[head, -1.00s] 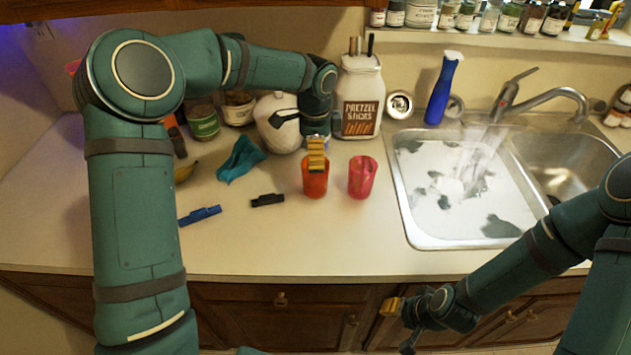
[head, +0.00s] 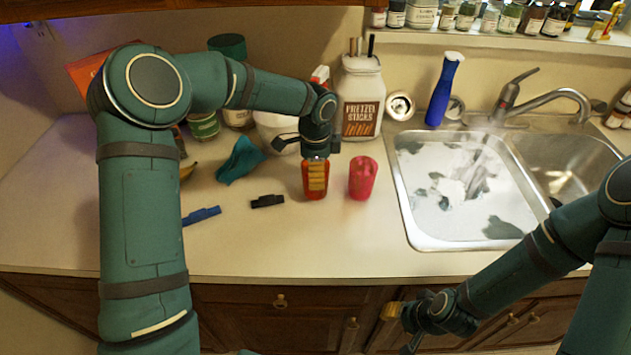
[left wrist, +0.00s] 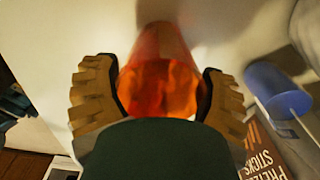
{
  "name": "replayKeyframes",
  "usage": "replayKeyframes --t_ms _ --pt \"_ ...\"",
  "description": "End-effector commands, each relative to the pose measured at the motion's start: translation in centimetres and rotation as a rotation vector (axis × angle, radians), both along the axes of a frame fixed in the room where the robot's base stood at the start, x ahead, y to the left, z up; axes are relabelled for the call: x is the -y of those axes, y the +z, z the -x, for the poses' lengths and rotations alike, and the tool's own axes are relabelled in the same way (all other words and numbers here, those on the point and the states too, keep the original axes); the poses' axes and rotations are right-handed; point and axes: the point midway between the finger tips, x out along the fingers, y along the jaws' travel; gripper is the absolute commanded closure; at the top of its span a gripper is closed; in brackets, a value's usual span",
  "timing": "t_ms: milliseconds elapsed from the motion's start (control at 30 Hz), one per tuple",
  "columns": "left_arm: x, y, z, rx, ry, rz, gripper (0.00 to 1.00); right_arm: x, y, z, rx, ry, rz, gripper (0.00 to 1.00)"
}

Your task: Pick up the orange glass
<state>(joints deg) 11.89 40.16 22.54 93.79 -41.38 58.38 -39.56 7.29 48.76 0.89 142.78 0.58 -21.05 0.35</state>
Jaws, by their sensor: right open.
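The orange glass (head: 307,193) stands upright on the counter, left of a pink-red cup (head: 363,178). My left gripper (head: 316,176) is lowered over it, pointing down, with a tan finger in front of the glass. In the left wrist view, the orange glass (left wrist: 160,75) lies between the two ribbed fingers of my left gripper (left wrist: 160,100), one on each side. Whether both fingers press on the glass cannot be made out. My right gripper (head: 396,326) is open and empty, low in front of the cabinets.
A pretzel sticks jar (head: 361,98) and a white rounded pot (head: 275,130) stand behind the glass. A blue bottle (head: 443,92) is by the sink (head: 425,243). A teal cloth (head: 240,160), a black clip (head: 267,201) and a blue clip (head: 202,215) lie left. The front counter is clear.

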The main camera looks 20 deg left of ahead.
Motion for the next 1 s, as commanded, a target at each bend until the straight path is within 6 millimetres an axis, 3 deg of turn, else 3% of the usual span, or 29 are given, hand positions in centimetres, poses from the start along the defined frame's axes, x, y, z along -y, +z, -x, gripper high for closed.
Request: replayKeyframes --t_ms 467,567,1000 --pt "0.0 0.3 0.0 0.002 0.0 0.0 0.73 0.0 0.0 0.0 0.001 0.0 0.0 0.53" --pt "0.0 1.3 -0.1 0.003 0.0 0.001 0.73 0.0 0.2 -0.1 0.002 -0.002 0.0 0.53" --pt "0.0 9.0 -0.1 0.003 0.0 0.0 0.73 0.1 1.2 -0.4 0.009 -0.007 0.002 0.53"
